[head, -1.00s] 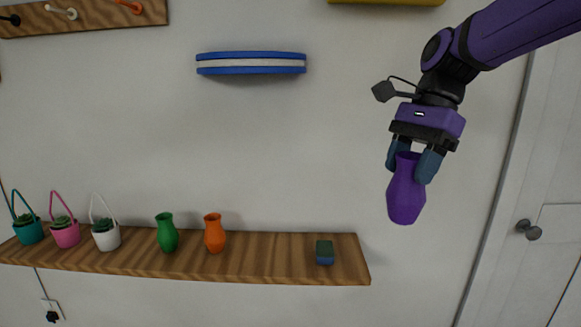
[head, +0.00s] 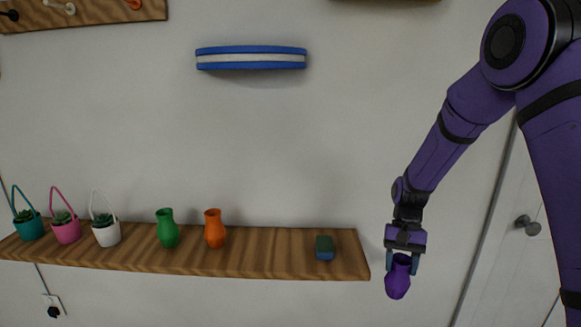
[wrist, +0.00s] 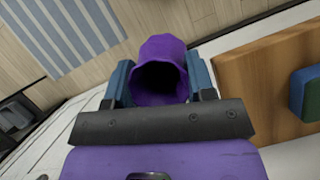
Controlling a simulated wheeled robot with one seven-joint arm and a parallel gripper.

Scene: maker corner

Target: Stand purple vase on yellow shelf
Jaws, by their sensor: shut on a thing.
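The purple vase (head: 397,281) hangs in my gripper (head: 402,262), off the right end of the wooden shelf and a little below its top. In the wrist view the vase (wrist: 161,62) shows its dark open mouth facing the camera, with a blue finger on each side of it. My gripper (wrist: 160,85) is shut on the vase near its neck. A yellow shelf (head: 390,1) shows only as a dim strip at the top edge of the head view; most of it is out of frame.
The wooden shelf (head: 285,262) holds a green vase (head: 167,232), an orange vase (head: 214,232), a blue and green block (head: 325,247) and several hanging-style pots. A blue and white round shelf (head: 251,58) is on the wall above. A door with a knob (head: 528,225) is at right.

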